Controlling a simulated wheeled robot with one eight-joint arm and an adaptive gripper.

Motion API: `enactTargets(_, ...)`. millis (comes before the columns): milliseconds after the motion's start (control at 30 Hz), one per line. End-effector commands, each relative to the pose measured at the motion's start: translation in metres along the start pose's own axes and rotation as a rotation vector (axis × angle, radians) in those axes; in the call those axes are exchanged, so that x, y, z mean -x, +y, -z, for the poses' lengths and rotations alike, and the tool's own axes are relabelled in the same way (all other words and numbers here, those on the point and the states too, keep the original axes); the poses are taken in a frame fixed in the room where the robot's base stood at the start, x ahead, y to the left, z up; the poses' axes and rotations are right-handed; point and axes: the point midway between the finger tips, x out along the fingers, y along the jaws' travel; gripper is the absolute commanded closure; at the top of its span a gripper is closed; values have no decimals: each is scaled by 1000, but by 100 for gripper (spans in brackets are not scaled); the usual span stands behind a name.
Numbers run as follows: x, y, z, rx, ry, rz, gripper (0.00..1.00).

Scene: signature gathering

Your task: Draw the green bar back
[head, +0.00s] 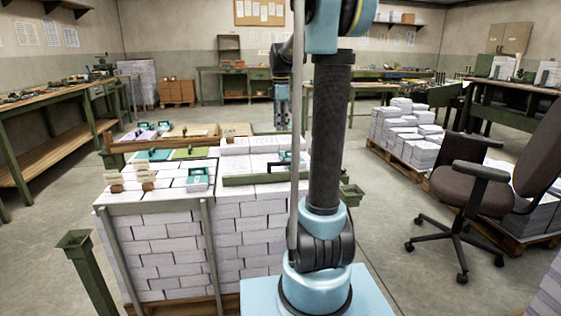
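A dark green bar (252,180) lies across the front top edge of the right-hand white paper stack (250,215). A small dark handle-like frame stands on it near its right part. The bar's right end passes behind my arm's column. My gripper (281,128) hangs pointing down beyond the stack, above and behind the bar and apart from it in the picture. It is small and partly hidden, so I cannot tell whether its fingers are open or shut.
Another paper stack (150,245) stands at left with teal and green items on top. A green post (88,270) stands at front left, and a green bracket (351,195) right of my column. An office chair (470,195) and paper pallets stand at right.

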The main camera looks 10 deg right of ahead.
Motion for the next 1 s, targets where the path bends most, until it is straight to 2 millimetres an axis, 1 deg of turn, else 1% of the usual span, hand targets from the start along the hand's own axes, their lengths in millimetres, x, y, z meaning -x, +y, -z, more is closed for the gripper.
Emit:
enactTargets(200, -36, 0, 0, -1, 0, 0, 67)
enactTargets(700, -118, 0, 0, -1, 0, 0, 67)
enactTargets(900, -144, 0, 0, -1, 0, 0, 67)
enactTargets(1000, -152, 0, 0, -1, 0, 0, 67)
